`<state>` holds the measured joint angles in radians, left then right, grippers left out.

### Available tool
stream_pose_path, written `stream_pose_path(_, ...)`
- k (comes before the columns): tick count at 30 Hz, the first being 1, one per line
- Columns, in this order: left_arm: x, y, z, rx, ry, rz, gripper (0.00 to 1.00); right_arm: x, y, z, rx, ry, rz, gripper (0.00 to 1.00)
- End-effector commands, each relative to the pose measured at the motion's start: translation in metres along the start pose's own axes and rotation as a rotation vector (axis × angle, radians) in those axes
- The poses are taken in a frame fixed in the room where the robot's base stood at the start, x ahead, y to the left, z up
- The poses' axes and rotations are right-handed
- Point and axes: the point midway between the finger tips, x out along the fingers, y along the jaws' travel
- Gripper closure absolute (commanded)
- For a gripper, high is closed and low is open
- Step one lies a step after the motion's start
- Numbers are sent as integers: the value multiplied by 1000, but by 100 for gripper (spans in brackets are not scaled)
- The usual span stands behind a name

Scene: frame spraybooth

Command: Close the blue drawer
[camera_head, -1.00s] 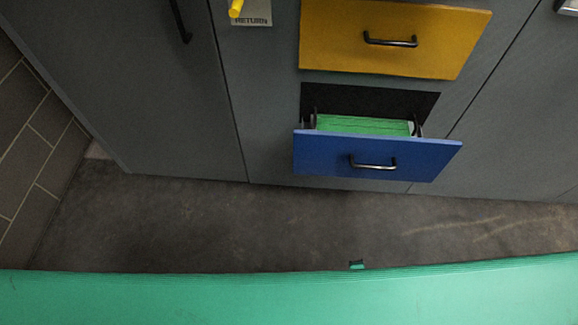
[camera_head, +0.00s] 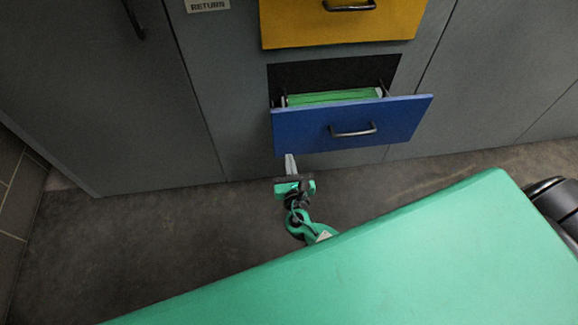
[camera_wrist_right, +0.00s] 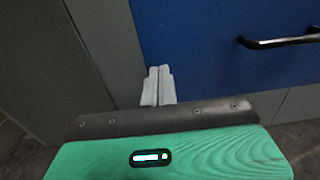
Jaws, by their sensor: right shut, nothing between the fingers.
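The blue drawer (camera_head: 345,124) stands partly open, with its black handle (camera_head: 354,131) on the front and green material (camera_head: 332,96) showing inside. My right gripper (camera_head: 290,159) is shut and empty, at the lower left edge of the blue front. In the right wrist view the blue front (camera_wrist_right: 210,50) fills the upper right, with the handle (camera_wrist_right: 282,41) at the right. The fingertips (camera_wrist_right: 158,72) point at the front's left part; I cannot tell whether they touch it. My left gripper is not in view.
A yellow drawer (camera_head: 342,22) is shut above the blue one. Grey cabinet panels (camera_head: 100,90) stand to both sides. Dark floor (camera_head: 110,245) lies in front, and a tiled wall (camera_head: 20,190) is at the far left. My green body covers the bottom right.

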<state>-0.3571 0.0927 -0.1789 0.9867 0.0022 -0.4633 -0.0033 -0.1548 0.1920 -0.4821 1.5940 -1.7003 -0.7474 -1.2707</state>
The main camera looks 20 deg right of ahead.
Motion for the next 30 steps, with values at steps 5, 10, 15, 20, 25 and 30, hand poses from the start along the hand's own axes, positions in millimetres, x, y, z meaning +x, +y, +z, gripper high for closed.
stream_pose_path(5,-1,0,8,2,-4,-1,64,40,0,2,2,-1,-1,100)
stream_pose_path(10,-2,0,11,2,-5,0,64,70,0,1,2,1,-1,100)
stream_pose_path(15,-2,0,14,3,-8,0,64,89,0,0,2,2,0,100)
stream_pose_path(20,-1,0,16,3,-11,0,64,96,0,-1,3,2,-1,100)
stream_pose_path(25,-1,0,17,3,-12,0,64,96,0,-1,3,2,0,100)
stream_pose_path(30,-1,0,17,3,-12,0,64,96,0,-1,3,2,0,100)
